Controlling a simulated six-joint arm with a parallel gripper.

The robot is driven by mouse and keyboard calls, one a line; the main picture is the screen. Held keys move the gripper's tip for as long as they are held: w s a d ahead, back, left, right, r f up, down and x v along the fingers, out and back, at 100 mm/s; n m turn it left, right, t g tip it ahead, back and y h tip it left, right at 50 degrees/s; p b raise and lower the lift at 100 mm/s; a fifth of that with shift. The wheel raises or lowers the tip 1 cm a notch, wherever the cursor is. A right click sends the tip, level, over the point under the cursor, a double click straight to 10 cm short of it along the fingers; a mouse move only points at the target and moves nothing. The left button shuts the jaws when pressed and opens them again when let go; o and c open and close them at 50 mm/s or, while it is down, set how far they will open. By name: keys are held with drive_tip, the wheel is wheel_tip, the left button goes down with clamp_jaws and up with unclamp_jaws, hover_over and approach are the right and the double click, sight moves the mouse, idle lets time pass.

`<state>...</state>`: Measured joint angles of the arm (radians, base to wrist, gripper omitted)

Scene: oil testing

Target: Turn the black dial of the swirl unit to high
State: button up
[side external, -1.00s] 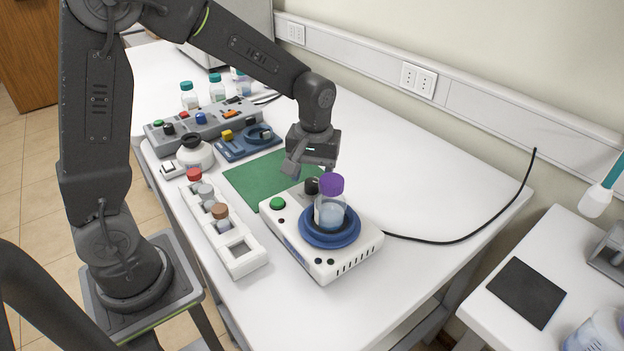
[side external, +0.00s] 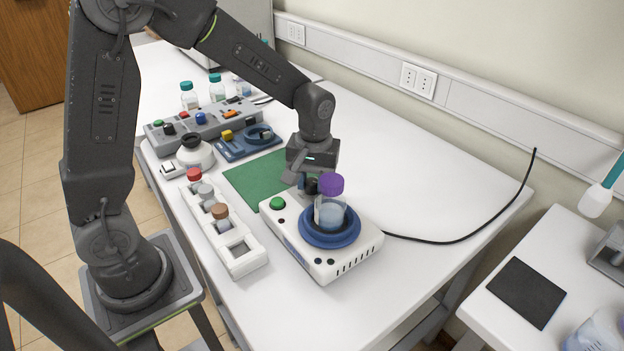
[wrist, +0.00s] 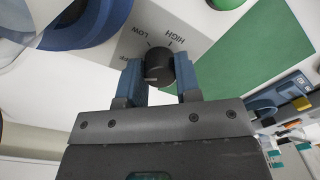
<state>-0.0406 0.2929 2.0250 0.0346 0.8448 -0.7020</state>
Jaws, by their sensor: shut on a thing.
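The white swirl unit (side external: 300,262) stands on the table, with a blue round platform (side external: 345,241) bearing a purple-capped flask (side external: 331,205) of pale liquid. Its black dial (wrist: 159,65) sits between the two blue fingers of my gripper (wrist: 160,80) in the wrist view, with LOW and HIGH printed beside it. A pale mark on the dial faces toward the gripper body, only partly clear. In the side view my gripper (side external: 307,183) is down at the dial, which is mostly hidden behind the fingers and flask. My gripper is shut on the dial.
A green button (side external: 277,203) is on the unit's left corner. A white rack (side external: 240,258) with capped vials stands to the left. A green mat (side external: 250,182) lies behind, with a grey control box (side external: 205,122) and blue device (side external: 232,151) beyond.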

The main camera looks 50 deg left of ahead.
sight(310, 183)
drive_tip(key=shift+m, duration=0.4)
drive_tip(key=shift+c, duration=0.2)
drive_tip(key=m, duration=0.4)
drive_tip(key=shift+m, duration=0.4)
drive_tip(key=m, duration=0.6)
drive_tip(key=shift+d, duration=0.1)
drive_tip(key=m, duration=0.6)
drive_tip(key=shift+m+t, duration=0.3)
drive_tip(key=m, duration=0.5)
drive_tip(key=shift+s+m, duration=0.1)
drive_tip(key=shift+m, duration=0.2)
drive_tip(key=shift+r, duration=0.1)
drive_tip(key=o, duration=0.9)
drive_tip(key=shift+o, duration=0.2)
wheel_tip(310, 183, up, 14)
drive_tip(key=shift+s, duration=0.25)
